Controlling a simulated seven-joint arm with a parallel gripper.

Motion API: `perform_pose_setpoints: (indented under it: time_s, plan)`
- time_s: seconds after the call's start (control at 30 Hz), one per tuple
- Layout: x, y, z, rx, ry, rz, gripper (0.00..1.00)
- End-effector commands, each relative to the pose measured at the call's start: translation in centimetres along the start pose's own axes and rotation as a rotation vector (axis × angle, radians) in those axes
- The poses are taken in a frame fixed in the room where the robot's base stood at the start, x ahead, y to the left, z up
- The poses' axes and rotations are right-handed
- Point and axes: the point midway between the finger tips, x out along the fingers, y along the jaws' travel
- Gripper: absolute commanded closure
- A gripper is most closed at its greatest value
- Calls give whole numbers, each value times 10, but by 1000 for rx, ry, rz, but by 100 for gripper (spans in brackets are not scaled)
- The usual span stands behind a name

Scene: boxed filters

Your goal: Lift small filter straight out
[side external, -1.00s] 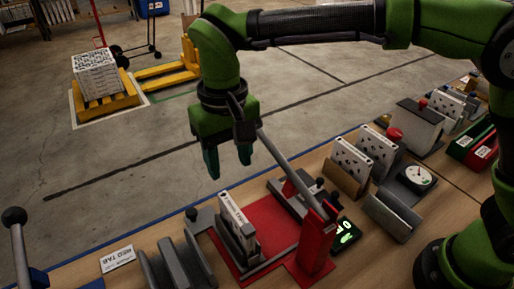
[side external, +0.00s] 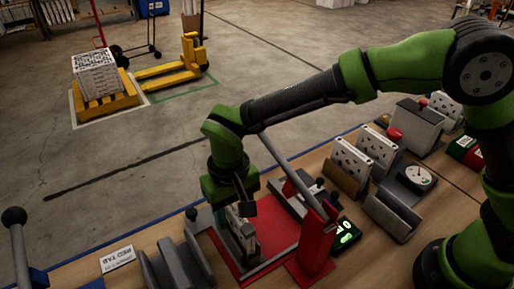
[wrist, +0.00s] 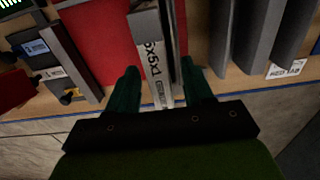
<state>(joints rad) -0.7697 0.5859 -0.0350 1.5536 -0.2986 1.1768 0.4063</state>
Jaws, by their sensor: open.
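The small filter (side external: 245,236) stands upright in a grey slotted holder on the red plate (side external: 272,226). In the wrist view the filter (wrist: 154,55) shows its narrow edge with printed size text. My gripper (wrist: 160,82) is open, with one dark green finger on each side of the filter. In the side external view my gripper (side external: 238,222) is low over the filter and hides part of it. Contact between fingers and filter cannot be made out.
A red stand with a long grey lever (side external: 285,170) rises close to the right of my gripper. Empty grey channels (side external: 175,265) lie to the left, with a white label card (side external: 117,258). More filters (side external: 352,160) stand in holders to the right.

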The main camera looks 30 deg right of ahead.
Motion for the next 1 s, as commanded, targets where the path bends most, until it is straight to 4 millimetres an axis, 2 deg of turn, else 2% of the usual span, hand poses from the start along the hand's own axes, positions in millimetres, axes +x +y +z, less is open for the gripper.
perform_pose_setpoints:
  time_s: [0.17,0.2,0.5,0.53,0.87,1.0]
  plan:
    - [0,0,0,0,0,0,49]
    - [0,0,0,0,0,0,52]
    - [0,0,0,0,1,0,98]
    - [0,0,0,0,1,0,100]
    - [-1,0,0,0,1,-1,100]
    - [-13,0,-1,-1,4,-2,100]
